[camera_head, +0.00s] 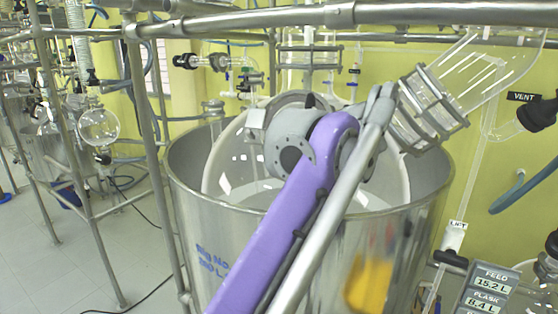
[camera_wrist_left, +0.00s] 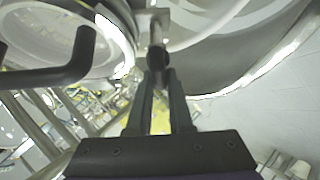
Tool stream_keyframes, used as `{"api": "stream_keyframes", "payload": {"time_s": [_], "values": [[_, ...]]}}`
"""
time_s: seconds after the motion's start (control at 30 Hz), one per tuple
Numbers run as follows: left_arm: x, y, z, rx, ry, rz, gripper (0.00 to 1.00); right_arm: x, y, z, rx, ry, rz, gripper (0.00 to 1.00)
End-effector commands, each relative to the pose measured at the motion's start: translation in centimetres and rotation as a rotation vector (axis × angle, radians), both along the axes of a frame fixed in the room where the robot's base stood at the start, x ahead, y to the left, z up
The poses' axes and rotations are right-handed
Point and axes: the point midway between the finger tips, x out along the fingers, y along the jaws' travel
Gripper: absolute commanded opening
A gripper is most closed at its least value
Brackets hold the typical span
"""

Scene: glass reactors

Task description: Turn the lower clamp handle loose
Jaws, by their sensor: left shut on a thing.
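In the left wrist view, my left gripper (camera_wrist_left: 158,80) has its two dark fingers closed around a small dark handle (camera_wrist_left: 157,57). The handle sits at the end of a grey metal clamp part (camera_wrist_left: 153,22), beside the rounded rim of a glass vessel. A second, bent black handle (camera_wrist_left: 75,62) stands to the left, apart from the fingers. In the head view my purple left arm reaches up across the large steel vessel, and its wrist hides the gripper and the handle. My right gripper is in neither view.
The large steel vessel (camera_head: 215,235) fills the middle of the head view. Metal frame tubes (camera_head: 150,150) stand at its left, and a rail (camera_head: 235,22) crosses above. A glass pipe (camera_head: 490,65) rises at the upper right. A readout panel (camera_head: 488,290) is at the lower right.

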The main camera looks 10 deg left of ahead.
Motion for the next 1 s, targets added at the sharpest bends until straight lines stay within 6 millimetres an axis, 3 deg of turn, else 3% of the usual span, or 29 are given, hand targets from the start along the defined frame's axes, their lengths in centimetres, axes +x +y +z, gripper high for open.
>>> {"api": "stream_keyframes", "payload": {"time_s": [0.6,0.63,0.77,1.0], "values": [[-0.04,0.18,0.13,-0.025,-0.001,0.028,0.00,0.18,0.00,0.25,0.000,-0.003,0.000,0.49],[-0.04,0.19,0.14,-0.025,-0.001,0.028,0.24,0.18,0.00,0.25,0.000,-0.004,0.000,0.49],[-0.04,0.13,0.09,-0.027,0.000,0.027,0.47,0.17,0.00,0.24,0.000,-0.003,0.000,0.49],[-0.04,0.07,0.02,-0.029,0.001,0.025,0.49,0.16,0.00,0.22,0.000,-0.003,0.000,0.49]]}}
